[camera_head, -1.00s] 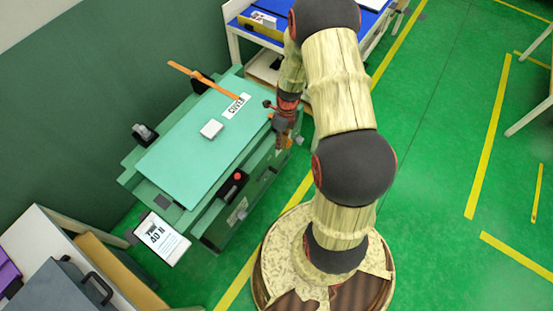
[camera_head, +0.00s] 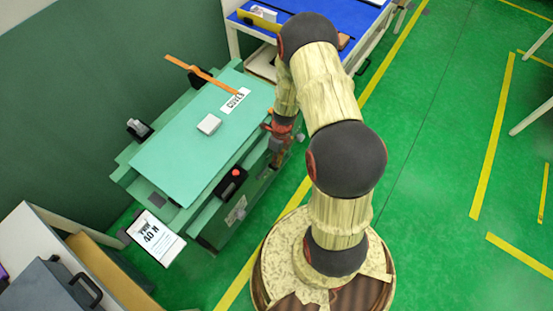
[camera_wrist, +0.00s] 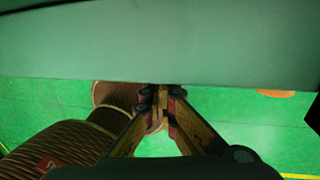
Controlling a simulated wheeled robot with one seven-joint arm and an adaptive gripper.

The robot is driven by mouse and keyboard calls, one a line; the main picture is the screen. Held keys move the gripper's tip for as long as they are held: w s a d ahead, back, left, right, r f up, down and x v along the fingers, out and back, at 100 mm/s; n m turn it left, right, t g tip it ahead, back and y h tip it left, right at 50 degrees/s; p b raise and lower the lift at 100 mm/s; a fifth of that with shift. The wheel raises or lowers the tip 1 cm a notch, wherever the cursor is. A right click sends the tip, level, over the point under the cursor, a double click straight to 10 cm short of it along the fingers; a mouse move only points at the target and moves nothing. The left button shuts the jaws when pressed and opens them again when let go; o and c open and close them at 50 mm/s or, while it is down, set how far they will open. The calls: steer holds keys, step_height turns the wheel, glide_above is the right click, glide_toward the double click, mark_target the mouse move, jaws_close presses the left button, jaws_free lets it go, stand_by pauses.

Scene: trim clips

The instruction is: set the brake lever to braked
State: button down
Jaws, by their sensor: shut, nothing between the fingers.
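The teal machine (camera_head: 165,165) stands left of my arm, with a long orange bar (camera_head: 203,76) across the far end of its top. I cannot tell for certain whether this bar is the brake lever; no other lever is clearly seen. My gripper (camera_head: 277,160) is low beside the machine's right side, well apart from the orange bar, and partly blurred into the dark parts there. In the wrist view my gripper (camera_wrist: 160,92) is shut and empty, its tips at the lower edge of a plain teal surface (camera_wrist: 160,45). Whether they touch it cannot be told.
A red button on a black box (camera_head: 232,180), a white block (camera_head: 209,124) and a cover label (camera_head: 235,100) are on the machine. A printed sheet (camera_head: 155,238) lies at its near corner. A blue-topped table (camera_head: 345,12) stands behind. Green floor (camera_head: 430,150) is clear at right.

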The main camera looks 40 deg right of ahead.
steer(key=shift+f, duration=0.1)
stand_by(0.3)
steer(key=shift+w+d+f+p, duration=0.1)
steer(key=shift+d+f+p, duration=0.1)
steer(key=shift+f+p, duration=0.25)
steer(key=shift+r, duration=0.15)
steer(key=shift+r+p, duration=0.7)
steer(key=shift+p, duration=0.15)
steer(key=p+v, duration=0.6)
steer(key=v, duration=0.7)
steer(key=shift+d+r+p, duration=0.15)
steer(key=shift+r+p, duration=0.2)
steer(key=shift+r, duration=0.05)
